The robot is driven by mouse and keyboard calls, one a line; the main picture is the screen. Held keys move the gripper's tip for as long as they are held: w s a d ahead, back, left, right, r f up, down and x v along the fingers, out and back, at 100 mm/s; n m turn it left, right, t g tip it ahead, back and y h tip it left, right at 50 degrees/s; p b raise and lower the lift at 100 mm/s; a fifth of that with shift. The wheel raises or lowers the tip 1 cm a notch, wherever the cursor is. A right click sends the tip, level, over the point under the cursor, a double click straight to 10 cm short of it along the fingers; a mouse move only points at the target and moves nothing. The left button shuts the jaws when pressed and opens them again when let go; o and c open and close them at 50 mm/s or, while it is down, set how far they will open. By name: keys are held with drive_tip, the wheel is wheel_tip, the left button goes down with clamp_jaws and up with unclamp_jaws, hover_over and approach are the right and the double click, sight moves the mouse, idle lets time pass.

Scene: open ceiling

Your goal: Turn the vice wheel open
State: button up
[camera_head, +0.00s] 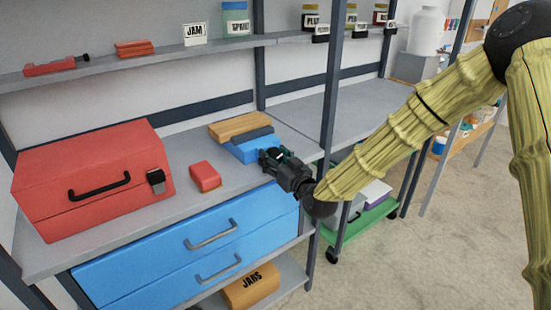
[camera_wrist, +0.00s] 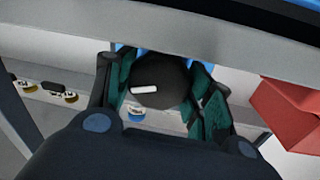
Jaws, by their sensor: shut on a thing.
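The vice (camera_head: 247,150) sits on the grey bench, with a blue body, a dark grey part and a wooden block at its back. Its wheel (camera_wrist: 160,82) is a dark round knob with a white mark in the wrist view. My gripper (camera_head: 272,158) is at the front right of the vice. In the wrist view, my gripper's teal-padded fingers (camera_wrist: 165,95) stand on both sides of the wheel and are closed on it. In the head view the wheel is mostly hidden by my gripper.
A red toolbox (camera_head: 90,178) stands at the left of the bench, and a small red block (camera_head: 205,176) lies left of the vice. Blue drawers (camera_head: 200,245) are below. A shelf post (camera_head: 328,100) rises close behind my gripper. A green cart (camera_head: 360,222) stands at the right.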

drive_tip(key=shift+f+n+b, duration=0.15)
drive_tip(key=shift+n+b, duration=0.45)
drive_tip(key=shift+n, duration=0.9)
drive_tip(key=o, duration=1)
drive_tip(key=shift+o, duration=0.2)
drive_tip(key=v, duration=1.2)
